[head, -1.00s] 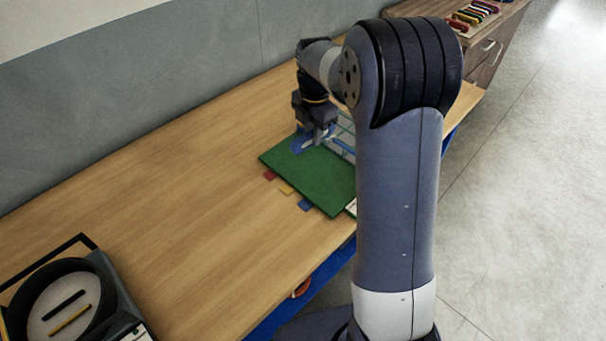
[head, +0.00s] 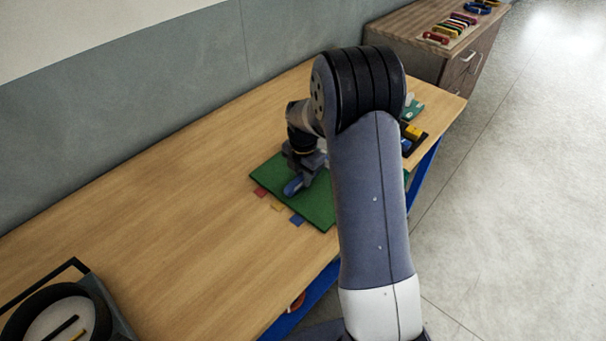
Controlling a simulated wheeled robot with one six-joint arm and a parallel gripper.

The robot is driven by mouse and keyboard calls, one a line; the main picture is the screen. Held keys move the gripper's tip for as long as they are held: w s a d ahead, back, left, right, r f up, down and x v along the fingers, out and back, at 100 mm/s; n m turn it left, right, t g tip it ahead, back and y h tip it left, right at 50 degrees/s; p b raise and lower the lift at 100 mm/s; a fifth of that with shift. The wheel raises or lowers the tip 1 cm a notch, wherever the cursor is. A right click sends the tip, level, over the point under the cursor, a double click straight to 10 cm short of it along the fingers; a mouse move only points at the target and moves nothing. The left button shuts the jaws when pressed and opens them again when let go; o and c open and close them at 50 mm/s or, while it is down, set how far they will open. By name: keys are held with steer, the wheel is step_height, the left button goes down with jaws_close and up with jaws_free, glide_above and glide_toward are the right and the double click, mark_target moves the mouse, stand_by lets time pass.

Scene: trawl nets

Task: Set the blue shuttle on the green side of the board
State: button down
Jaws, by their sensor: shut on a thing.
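The green side of the board (head: 318,211) lies flat on the wooden table, left of my arm. My arm hides the board's right part. The blue shuttle (head: 292,187) is at the green side's left part, under my gripper (head: 301,180). My gripper is shut on the shuttle. I cannot tell whether the shuttle touches the green surface or is just above it.
Red, yellow and blue tabs (head: 296,220) stick out along the board's front edge. A dark round container (head: 97,317) stands at the lower left. A dark tray with a yellow block (head: 411,132) is behind my arm. The table's left middle is clear.

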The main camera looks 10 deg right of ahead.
steer(key=shift+f, duration=0.15)
steer(key=c, duration=1.3)
jaws_free()
steer(key=shift+c, duration=0.2)
step_height(320, 180, up, 12)
steer(key=b, duration=0.1)
steer(key=shift+r+b, duration=0.2)
steer(key=shift+b, duration=0.15)
